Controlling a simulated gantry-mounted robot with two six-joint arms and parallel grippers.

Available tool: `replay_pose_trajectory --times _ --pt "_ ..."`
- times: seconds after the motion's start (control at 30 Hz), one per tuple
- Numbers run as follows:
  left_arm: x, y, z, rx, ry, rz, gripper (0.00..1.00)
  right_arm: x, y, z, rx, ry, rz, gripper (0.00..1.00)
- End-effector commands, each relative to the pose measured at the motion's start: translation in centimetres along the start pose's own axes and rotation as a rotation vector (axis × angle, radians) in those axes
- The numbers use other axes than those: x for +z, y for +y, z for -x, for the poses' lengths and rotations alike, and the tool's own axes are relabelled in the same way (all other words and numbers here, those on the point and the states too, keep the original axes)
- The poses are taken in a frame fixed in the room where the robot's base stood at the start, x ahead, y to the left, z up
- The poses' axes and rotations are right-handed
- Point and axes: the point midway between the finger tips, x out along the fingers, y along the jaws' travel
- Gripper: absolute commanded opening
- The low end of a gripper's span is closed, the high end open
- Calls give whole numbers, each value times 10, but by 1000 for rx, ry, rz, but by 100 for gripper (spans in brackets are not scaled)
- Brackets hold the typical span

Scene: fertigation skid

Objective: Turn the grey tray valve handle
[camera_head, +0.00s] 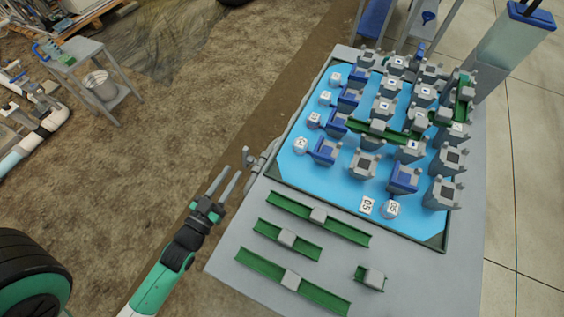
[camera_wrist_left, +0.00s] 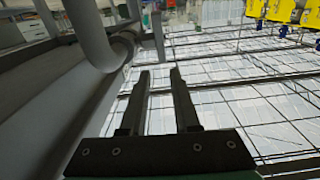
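The grey valve handle (camera_head: 247,155) sticks up from grey pipework at the left edge of the tray table. My left gripper (camera_head: 233,170) is just below and left of it in the head view, with its two fingers parallel and apart and nothing between them. In the left wrist view the open fingers (camera_wrist_left: 160,76) point towards a thin grey upright piece (camera_wrist_left: 158,36), which looks like the handle, beyond the tips. A thick grey curved pipe (camera_wrist_left: 92,35) is close on the left there. I see no contact with the handle. My right gripper is not in view.
The blue tray (camera_head: 290,165) holds several grey and blue blocks. Green channels (camera_head: 325,218) with grey blocks lie on the grey table top (camera_head: 235,258). A black wheel (camera_head: 30,270) is at lower left.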

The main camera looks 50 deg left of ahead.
Motion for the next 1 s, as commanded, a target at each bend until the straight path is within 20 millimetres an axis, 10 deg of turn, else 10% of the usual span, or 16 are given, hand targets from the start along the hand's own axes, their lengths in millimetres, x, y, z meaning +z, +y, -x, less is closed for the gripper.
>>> replay_pose_trajectory --times 0.27,1.0 --pt "7 -4 5 -18 -24 52 30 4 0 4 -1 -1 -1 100" --pt "8 -6 -108 -15 -23 46 30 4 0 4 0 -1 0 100"
